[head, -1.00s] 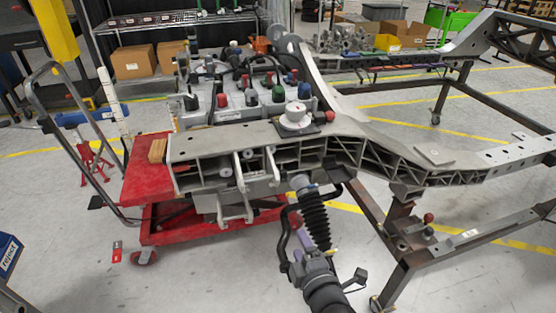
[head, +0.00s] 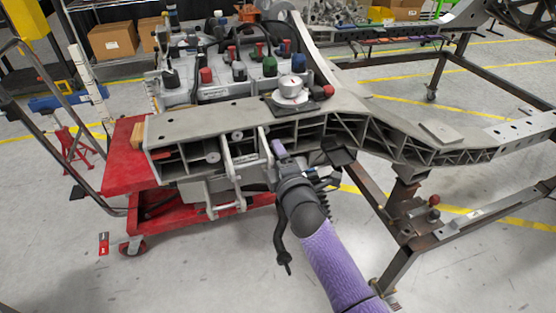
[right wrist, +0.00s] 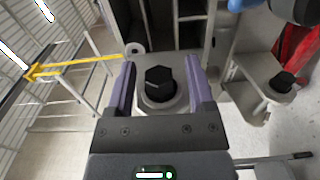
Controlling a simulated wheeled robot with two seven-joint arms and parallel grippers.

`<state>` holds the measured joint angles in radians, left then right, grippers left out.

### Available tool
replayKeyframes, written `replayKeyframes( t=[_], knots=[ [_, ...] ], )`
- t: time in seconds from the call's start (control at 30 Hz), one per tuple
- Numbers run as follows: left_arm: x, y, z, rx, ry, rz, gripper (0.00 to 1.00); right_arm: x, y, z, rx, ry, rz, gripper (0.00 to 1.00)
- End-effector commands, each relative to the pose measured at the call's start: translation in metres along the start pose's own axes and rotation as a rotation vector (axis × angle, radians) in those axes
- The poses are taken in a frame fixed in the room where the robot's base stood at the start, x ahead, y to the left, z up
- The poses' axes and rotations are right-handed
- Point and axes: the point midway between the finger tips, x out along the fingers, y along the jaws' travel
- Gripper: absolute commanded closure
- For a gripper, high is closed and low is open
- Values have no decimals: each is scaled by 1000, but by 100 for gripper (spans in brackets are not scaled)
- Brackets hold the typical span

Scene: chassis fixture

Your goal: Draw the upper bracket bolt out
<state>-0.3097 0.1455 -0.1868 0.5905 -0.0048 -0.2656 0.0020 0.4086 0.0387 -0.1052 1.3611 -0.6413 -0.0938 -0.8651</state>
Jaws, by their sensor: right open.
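A black hex bolt head with a pale washer or collar (right wrist: 160,83) is in the middle of the right wrist view. My right gripper (right wrist: 160,88) is open, with one purple finger on each side of this head and a narrow gap showing. A second black bolt (right wrist: 283,82) sits on a grey bracket arm at the right. In the head view the pale bracket (head: 228,165) is on the front of the grey chassis (head: 205,122). My right gripper (head: 279,150) is at the bracket's upper right and hides the bolt there. My left gripper is out of view.
A red cart (head: 125,165) stands under the chassis end at left. A white round fixture with a red knob (head: 291,91) sits on top of the beam. A dark steel stand (head: 400,235) is at right. Open floor lies in front at lower left.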

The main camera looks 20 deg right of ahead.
Motion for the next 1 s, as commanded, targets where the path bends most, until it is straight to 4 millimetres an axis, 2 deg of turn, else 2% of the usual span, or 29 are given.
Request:
replayKeyframes(
  t=[0.17,0.2,0.5,1.0],
  knots=[
    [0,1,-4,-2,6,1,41,0,0,0,0,0,0,31],
    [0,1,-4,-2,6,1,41,0,0,0,0,0,0,36],
    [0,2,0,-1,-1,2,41,0,0,0,0,0,0,99],
    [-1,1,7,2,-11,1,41,0,0,0,0,0,-1,100]
  ],
)
